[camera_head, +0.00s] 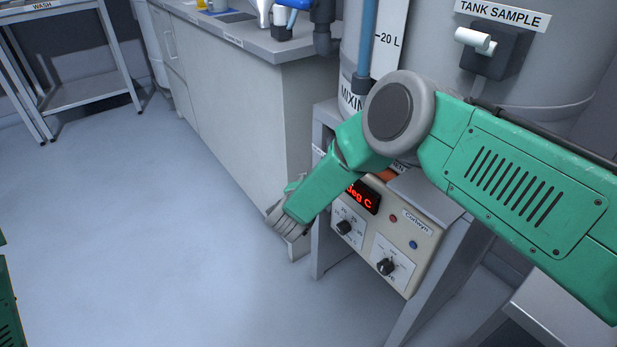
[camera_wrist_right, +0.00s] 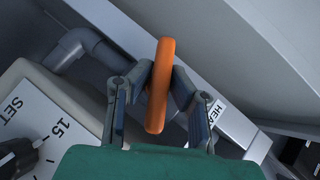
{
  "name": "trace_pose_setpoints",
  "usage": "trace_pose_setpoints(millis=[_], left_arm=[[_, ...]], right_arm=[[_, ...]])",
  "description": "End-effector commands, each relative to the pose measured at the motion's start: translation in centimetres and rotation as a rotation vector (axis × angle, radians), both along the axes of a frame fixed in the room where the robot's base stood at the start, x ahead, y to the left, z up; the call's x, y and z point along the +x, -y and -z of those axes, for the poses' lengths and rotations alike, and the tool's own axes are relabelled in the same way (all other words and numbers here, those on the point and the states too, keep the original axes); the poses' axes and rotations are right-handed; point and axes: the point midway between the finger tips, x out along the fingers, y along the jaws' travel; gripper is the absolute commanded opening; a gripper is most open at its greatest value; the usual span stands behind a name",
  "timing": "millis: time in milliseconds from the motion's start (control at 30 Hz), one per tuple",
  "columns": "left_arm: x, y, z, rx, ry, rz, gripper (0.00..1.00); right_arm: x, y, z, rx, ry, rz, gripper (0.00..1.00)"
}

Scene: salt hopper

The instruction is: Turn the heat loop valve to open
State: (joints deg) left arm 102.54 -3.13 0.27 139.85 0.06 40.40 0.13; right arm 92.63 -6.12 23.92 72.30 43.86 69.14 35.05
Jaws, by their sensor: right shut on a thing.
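The valve handle (camera_wrist_right: 159,85) is an orange bar, seen nearly upright in the right wrist view. My right gripper (camera_wrist_right: 162,78) is shut on it, with one finger against each side. A white label starting "HEA" (camera_wrist_right: 219,109) sits on a light rail beside it. In the head view my right arm comes in from the right, and its wrist bends beside the heater unit (camera_head: 407,222); the fingers are hidden there. My left gripper is out of view.
A grey pipe (camera_wrist_right: 88,48) runs behind the handle. A dial marked "SET" (camera_wrist_right: 18,155) is close at the left. The mixing tank (camera_head: 560,75) stands behind the heater, and a bench (camera_head: 235,110) to its left. The floor (camera_head: 150,230) at left is clear.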

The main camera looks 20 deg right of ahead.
Motion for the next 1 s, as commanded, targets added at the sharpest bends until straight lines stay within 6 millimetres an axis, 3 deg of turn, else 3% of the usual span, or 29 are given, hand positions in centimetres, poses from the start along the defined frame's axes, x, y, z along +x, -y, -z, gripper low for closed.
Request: trace_pose_setpoints(millis=[200,467,1000], left_arm=[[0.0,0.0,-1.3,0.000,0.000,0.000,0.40],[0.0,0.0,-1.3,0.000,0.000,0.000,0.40],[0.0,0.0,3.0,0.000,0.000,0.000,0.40]], right_arm=[[-0.2,-0.1,0.2,-0.064,-0.202,-0.001,0.00],[-0.2,-0.2,0.4,-0.146,-0.431,-0.001,0.00],[-0.1,-0.2,0.8,-0.299,-0.843,-0.002,0.00]])
